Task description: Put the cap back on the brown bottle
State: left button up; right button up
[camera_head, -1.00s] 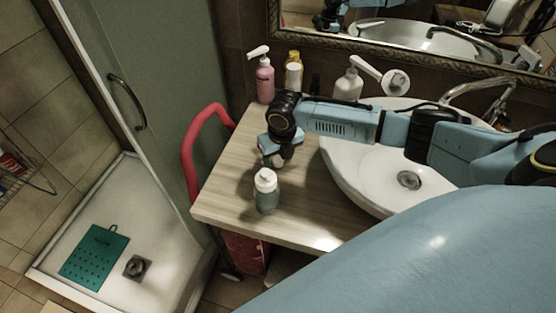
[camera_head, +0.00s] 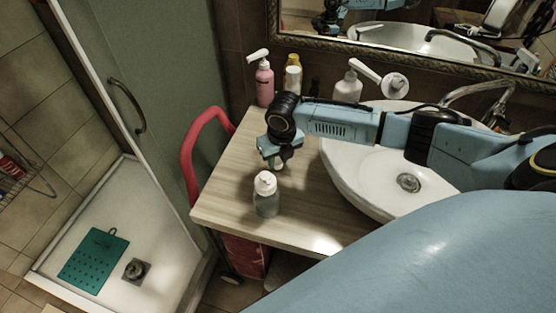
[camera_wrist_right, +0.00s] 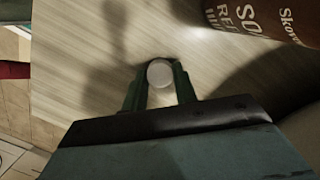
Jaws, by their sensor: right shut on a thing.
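My right gripper (camera_head: 278,162) hangs low over the wooden counter, left of the basin. It is shut on a small round white cap, which shows between the two fingertips in the right wrist view (camera_wrist_right: 160,73). The brown bottle (camera_wrist_right: 265,18), with pale lettering, shows in part at the top right of that view, apart from the fingers. Its top is outside the wrist view. In the head view, a dark slim bottle (camera_head: 314,86) stands at the back wall; I cannot tell if it is the same one. My left gripper is not in view.
A clear bottle with a white top (camera_head: 266,196) stands just in front of my right gripper. A pink pump bottle (camera_head: 264,84), a yellow-capped bottle (camera_head: 293,75) and a white pump bottle (camera_head: 348,87) stand at the back. The basin (camera_head: 368,178) is at right. The counter's front left is clear.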

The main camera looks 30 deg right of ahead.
aim_at(278, 162)
notch_tip(278, 162, up, 10)
jog(key=shift+f, duration=0.2)
jog(key=shift+a, duration=0.1)
dwell(0.3)
jog(key=s+a+r+m+g+b, duration=0.1)
jog(key=a+m, duration=0.3)
jog(key=m, duration=1.3)
jog(key=s+a+r+m+g+b, duration=0.2)
jog(key=s+a+r+m+b, duration=0.1)
jog(key=m, duration=1.4)
jog(key=shift+s+a+r+m+g, duration=0.35)
jog(key=shift+s+a+r, duration=0.2)
jog(key=shift+a+r, duration=0.35)
